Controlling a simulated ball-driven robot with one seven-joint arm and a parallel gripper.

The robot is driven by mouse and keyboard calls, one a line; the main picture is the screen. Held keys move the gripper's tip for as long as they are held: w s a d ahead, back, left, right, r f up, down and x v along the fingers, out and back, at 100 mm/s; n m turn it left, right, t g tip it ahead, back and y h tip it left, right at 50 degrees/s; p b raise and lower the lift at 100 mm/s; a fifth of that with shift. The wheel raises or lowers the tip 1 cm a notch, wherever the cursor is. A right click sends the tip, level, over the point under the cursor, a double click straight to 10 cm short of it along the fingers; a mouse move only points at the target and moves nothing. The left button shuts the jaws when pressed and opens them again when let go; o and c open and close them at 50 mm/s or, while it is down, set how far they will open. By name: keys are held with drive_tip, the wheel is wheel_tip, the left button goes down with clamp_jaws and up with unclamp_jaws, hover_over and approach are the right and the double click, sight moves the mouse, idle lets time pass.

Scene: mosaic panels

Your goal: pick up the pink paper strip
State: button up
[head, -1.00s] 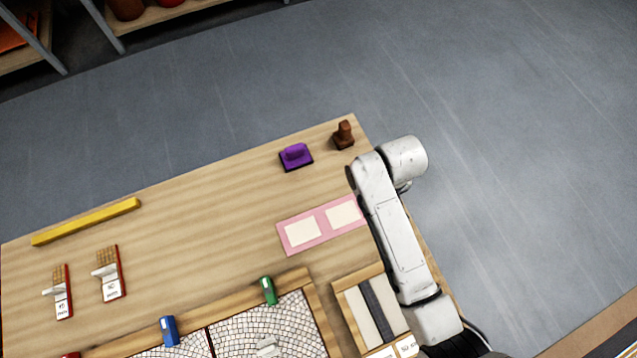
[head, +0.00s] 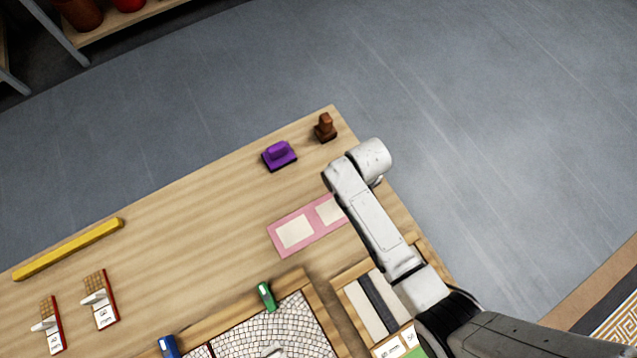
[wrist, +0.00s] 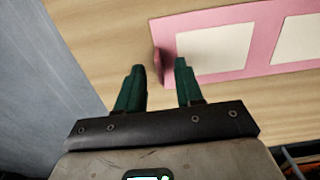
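The pink paper strip (head: 283,246), with two cream panels on it, lies flat on the wooden table in the head view. My arm hides its right end there. In the wrist view the strip (wrist: 262,66) runs off to the right, and its near end shows a darker, upturned pink edge. My gripper (wrist: 159,65) is open, with its two green fingers apart. The upturned edge appears between the fingertips; whether they touch it I cannot tell. My gripper is hidden beneath my arm in the head view.
A purple block (head: 279,156) and a brown stamp-like piece (head: 325,128) stand behind the strip. A yellow bar (head: 68,248) lies at left. A mosaic panel (head: 275,330) with a green clip (head: 266,296) and a wooden tray (head: 345,297) are in front.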

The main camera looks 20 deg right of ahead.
drive_tip(key=shift+f, duration=0.9)
clamp_jaws()
